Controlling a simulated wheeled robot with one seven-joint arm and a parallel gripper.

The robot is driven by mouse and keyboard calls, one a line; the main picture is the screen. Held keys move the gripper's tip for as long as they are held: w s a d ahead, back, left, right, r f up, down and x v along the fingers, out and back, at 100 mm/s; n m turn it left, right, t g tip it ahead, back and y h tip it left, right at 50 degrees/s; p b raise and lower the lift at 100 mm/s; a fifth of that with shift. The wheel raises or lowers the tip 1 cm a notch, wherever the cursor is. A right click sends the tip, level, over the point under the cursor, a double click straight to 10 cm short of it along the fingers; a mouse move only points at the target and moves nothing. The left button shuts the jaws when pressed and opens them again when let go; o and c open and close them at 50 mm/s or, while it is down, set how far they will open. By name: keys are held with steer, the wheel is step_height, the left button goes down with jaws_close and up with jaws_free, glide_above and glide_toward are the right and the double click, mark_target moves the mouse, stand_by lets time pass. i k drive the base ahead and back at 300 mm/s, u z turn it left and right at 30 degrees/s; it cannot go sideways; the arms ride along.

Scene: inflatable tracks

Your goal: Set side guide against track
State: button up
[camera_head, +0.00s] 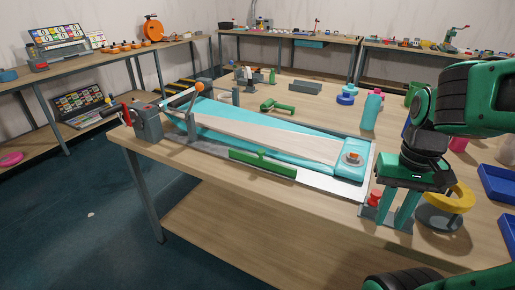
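The track (285,138) is a long teal inflatable strip with a pale top, lying on a grey base plate (325,183) on the workbench. One green side guide (262,164) lies along its near long side; I cannot tell whether it touches. Another green guide-like piece (277,106) lies on the bench behind the track, apart from it. My gripper (388,214) points down at the right end of the bench, right of the track's end. Its two green fingers are apart with nothing visibly held between them. It is away from both green pieces.
A red knob (376,196) is close beside my gripper, and a yellow ring (451,198) is to its right. A clamp (149,122) stands at the track's left end. A teal bottle (372,110), blue rings (346,94) and a grey block (305,88) stand behind.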

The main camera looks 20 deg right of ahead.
mark_target(260, 161)
steer(key=u, duration=1.25)
steer(key=k, duration=1.25)
steer(key=z, duration=0.45)
steer(key=i, duration=1)
steer(key=u, duration=0.05)
